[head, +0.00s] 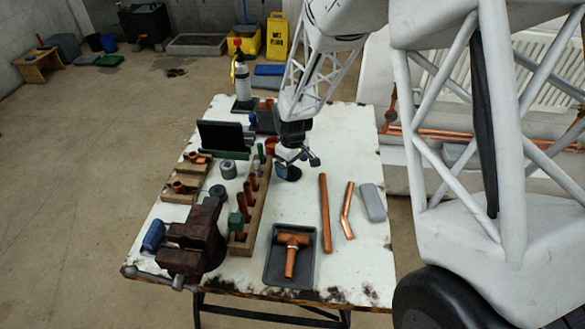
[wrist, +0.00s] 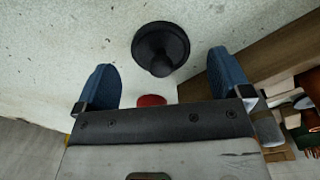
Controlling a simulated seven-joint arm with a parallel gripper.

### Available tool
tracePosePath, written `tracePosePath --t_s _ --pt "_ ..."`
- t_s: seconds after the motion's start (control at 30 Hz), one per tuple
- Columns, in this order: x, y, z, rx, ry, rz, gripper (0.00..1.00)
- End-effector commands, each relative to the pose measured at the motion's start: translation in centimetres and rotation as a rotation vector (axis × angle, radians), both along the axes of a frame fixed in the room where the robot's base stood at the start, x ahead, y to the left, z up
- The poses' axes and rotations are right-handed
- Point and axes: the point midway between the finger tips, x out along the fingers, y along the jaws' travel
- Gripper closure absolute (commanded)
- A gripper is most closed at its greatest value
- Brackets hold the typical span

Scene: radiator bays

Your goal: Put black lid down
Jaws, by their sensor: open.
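The black lid (wrist: 160,47) is a round disc with a knob in its middle. In the wrist view it lies knob up on the white tabletop, ahead of my gripper (wrist: 164,78) and across the gap between the two blue fingertips. Neither finger touches it in that view. My gripper is open and empty. In the head view my gripper (head: 299,160) hangs low over the middle of the white worktable (head: 345,260). A dark shape sits right under it there, but I cannot clearly part lid from finger.
A wooden block (head: 249,215) with upright copper pipes stands left of my gripper. A rusty vise (head: 195,240) is at the front left. A tray (head: 270,270) holds a copper tee. Copper pipes (head: 325,215) and a grey box (head: 372,202) lie right.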

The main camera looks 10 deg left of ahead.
Motion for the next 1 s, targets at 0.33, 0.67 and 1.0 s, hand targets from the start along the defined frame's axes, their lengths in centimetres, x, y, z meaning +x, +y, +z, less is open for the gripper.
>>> tracePosePath --t_s 0.33,0.67,1.0 --pt "0.0 0.0 5.3 0.001 -0.002 0.0 0.04" --pt "0.0 0.0 9.1 0.0 0.0 0.0 0.04" --pt "0.0 0.0 9.8 -0.001 0.001 0.0 0.04"
